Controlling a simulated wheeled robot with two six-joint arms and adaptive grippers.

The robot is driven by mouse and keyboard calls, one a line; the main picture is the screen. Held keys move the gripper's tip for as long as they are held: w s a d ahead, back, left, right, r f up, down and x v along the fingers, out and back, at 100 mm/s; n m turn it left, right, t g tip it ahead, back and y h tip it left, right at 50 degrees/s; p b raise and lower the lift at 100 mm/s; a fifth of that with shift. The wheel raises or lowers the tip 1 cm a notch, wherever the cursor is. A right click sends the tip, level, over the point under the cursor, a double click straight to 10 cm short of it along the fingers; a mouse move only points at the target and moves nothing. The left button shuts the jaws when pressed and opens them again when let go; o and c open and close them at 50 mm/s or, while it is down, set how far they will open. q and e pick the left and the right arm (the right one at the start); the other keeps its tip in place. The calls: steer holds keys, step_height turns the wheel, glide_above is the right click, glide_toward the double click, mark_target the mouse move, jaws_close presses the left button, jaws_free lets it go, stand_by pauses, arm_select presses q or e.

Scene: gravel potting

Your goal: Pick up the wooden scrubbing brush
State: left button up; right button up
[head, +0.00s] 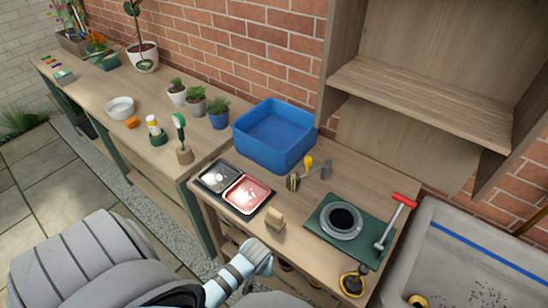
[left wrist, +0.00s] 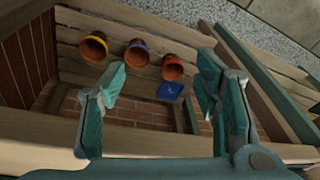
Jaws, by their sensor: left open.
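A small tan wooden block (head: 275,218), which looks like the scrubbing brush, sits near the front edge of the potting bench (head: 237,222) in the head view. Its bristles cannot be made out. My left arm reaches in at the bottom of the head view, just in front of that edge; its fingers are not clear there. In the left wrist view my left gripper (left wrist: 162,78) is open with nothing between its fingers, and the brush is not visible. My right gripper is not in view.
A black two-part tray (head: 222,197) lies left of the block, a green mat (head: 322,235) with a grey round dish right. A blue bin (head: 275,138) stands behind. Below, terracotta pots (left wrist: 138,53) and a blue item (left wrist: 170,91) sit on a slatted shelf.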

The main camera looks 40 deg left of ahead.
mark_target(272, 217)
arm_select(q)
steer(key=w+r+n, duration=0.4)
steer(key=r, duration=0.3)
steer(key=w+a+r+n+g, duration=0.1)
steer(key=w+r+n, duration=0.3)
steer(key=r, duration=0.3)
steer(key=w+a+r+n+y, duration=0.1)
steer(key=w+r+n, duration=0.4)
steer(key=w+r, duration=0.1)
steer(key=shift+a+r+g+p, duration=0.15)
steer(key=shift+r+g+p, duration=0.25)
steer(key=shift+n, duration=0.3)
steer(key=b+x, duration=0.1)
steer(key=x, duration=0.3)
steer(key=b+x, duration=0.1)
steer(key=x, duration=0.4)
steer(key=b+x, duration=0.1)
steer(key=x, duration=0.4)
steer(key=shift+s+d, duration=0.25)
steer(key=shift+d, duration=0.05)
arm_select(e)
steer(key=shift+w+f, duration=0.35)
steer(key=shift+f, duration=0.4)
arm_select(q)
steer(key=shift+c, duration=0.6)
steer(key=shift+r, duration=0.1)
jaws_close()
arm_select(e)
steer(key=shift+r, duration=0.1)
